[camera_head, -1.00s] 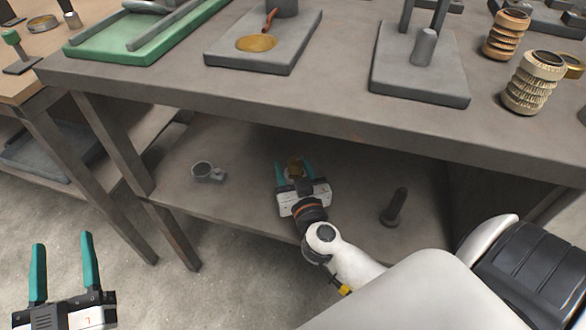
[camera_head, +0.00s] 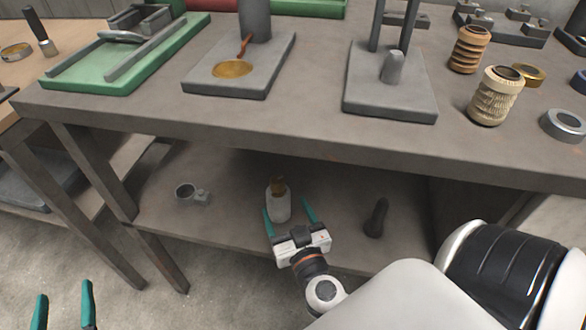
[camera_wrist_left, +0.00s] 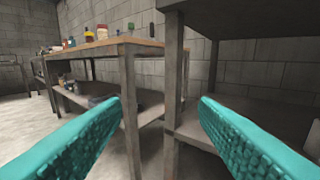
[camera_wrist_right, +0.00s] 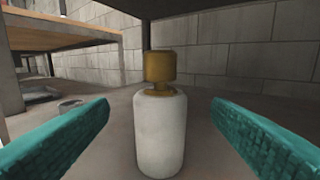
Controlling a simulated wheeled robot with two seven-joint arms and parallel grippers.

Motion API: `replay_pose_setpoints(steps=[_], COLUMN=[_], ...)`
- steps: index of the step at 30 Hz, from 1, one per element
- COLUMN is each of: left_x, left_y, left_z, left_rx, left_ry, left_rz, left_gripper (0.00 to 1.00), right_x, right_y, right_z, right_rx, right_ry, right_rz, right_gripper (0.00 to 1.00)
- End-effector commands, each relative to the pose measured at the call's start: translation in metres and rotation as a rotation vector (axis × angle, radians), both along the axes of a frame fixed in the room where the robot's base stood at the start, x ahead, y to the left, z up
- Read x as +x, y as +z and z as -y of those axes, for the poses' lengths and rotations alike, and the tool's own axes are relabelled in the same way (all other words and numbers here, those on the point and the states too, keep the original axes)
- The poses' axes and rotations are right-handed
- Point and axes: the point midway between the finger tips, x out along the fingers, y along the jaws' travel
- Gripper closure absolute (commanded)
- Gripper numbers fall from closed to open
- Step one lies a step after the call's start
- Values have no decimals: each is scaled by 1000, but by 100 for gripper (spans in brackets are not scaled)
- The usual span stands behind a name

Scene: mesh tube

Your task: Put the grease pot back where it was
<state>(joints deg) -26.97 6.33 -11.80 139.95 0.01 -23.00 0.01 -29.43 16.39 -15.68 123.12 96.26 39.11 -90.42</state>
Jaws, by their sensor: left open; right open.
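A white, bottle-shaped pot with a brass top (camera_head: 278,204), likely the grease pot, stands upright on the lower shelf (camera_head: 235,220) under the bench. It also shows upright in the right wrist view (camera_wrist_right: 160,130), centred between the fingers and ahead of them. My right gripper (camera_head: 286,205) is open at the pot's near side, with clear gaps on both sides. It holds nothing. My left gripper (camera_head: 64,289) is open and empty, low at the left, in front of the bench. The left wrist view shows its spread fingers (camera_wrist_left: 160,110) facing bench legs and another bench.
On the lower shelf, a small grey ring-shaped part (camera_head: 186,191) lies left of the pot and a dark upright peg (camera_head: 376,218) stands to its right. The bench top (camera_head: 300,119) overhangs the shelf. A bench leg (camera_head: 95,175) stands at the left.

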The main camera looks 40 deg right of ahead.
Motion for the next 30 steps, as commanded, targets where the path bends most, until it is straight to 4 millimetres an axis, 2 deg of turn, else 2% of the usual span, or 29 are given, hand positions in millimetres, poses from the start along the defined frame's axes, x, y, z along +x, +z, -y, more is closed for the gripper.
replay_pose_setpoints(steps=[1,6,8,11,14,18,22,25,30], left_x=[-1,-2,-3,-3,-3,-3,-3,-3,-3], left_y=[-4,-14,-16,-18,-18,-18,-18,-18,-18], left_z=[-1,-3,-3,-4,-4,-4,-4,-4,-4], left_rx=[8,23,26,28,29,28,28,28,28], left_ry=[2,6,7,7,7,7,7,8,7], left_rz=[-29,-88,-100,-109,-111,-110,-110,-110,-109], left_gripper=[45,45,45,45,45,45,45,45,45], right_x=[-10,-31,-35,-33,-24,-14,-9,-3,5], right_y=[1,0,1,13,45,92,103,97,86], right_z=[-3,-10,-11,-20,-43,-96,-129,-131,-115], right_rx=[2,1,2,9,21,18,-9,-21,-9], right_ry=[1,0,2,41,163,444,623,642,565], right_rz=[-3,-2,2,50,161,269,185,63,-87], right_gripper=[27,27,27,27,27,27,27,27,27])
